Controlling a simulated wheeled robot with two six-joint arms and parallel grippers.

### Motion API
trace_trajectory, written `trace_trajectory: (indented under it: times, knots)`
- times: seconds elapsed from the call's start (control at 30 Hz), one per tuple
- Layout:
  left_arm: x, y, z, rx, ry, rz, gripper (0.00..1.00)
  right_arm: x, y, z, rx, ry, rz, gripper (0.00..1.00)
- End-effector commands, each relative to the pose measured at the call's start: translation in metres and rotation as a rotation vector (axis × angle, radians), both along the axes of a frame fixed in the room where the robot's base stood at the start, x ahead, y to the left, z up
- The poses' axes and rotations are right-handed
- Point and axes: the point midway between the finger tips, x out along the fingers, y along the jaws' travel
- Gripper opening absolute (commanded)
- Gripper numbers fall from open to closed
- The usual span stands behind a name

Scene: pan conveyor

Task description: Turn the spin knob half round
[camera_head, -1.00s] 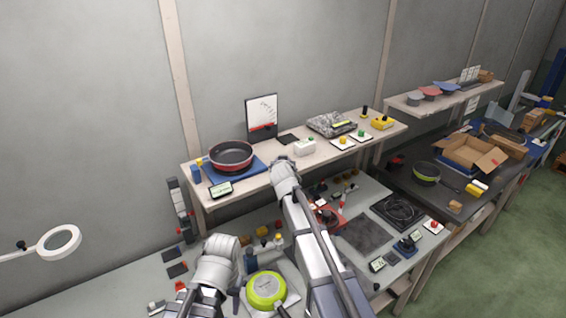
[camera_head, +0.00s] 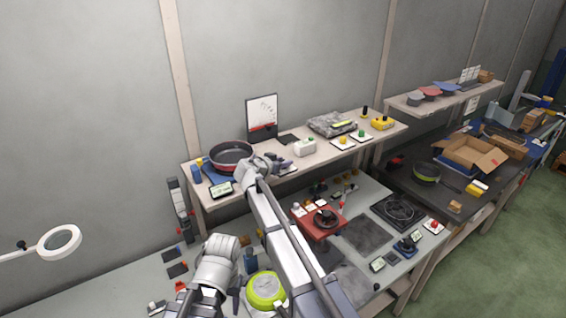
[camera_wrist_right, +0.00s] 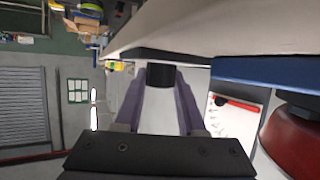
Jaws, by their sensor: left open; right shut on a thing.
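A small black knob (camera_wrist_right: 160,75) shows in the right wrist view between the two fingers of my right gripper (camera_wrist_right: 161,92). The gripper is shut on it. In the head view my right gripper (camera_head: 272,163) is at the front of the upper shelf, just right of the red-rimmed pan (camera_head: 231,150). A pale plate (camera_head: 288,169) shows beside it, and the gripper mostly hides the knob there. I cannot read how far the knob is turned. My left gripper (camera_head: 230,249) is low at the left, over the lower bench, open; its fingers are hard to make out.
A whiteboard (camera_head: 262,116) stands behind. The pan sits on a blue mat. Below are a red device (camera_head: 318,222) and a lime-rimmed round thing (camera_head: 265,290).

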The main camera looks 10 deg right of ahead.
Motion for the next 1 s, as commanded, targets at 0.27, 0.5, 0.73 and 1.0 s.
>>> trace_trajectory:
  times: [0.27, 0.5, 0.73, 1.0]
  knots:
    - [0.0000, 0.0000, -0.0005, 0.000, 0.000, 0.000, 0.53, -0.0014, 0.0002, -0.0019, 0.007, 0.003, -0.023, 0.00]
    - [0.0000, 0.0000, -0.0006, 0.000, 0.000, 0.000, 0.53, -0.0016, 0.0001, -0.0022, 0.007, 0.004, -0.023, 0.00]
    - [0.0000, 0.0001, -0.0005, 0.000, 0.000, 0.000, 0.53, -0.0011, -0.0001, -0.0016, 0.006, 0.003, -0.021, 0.61]
    - [0.0000, 0.0000, -0.0002, 0.000, 0.000, 0.000, 0.53, -0.0005, -0.0002, -0.0010, 0.004, 0.002, -0.020, 0.69]
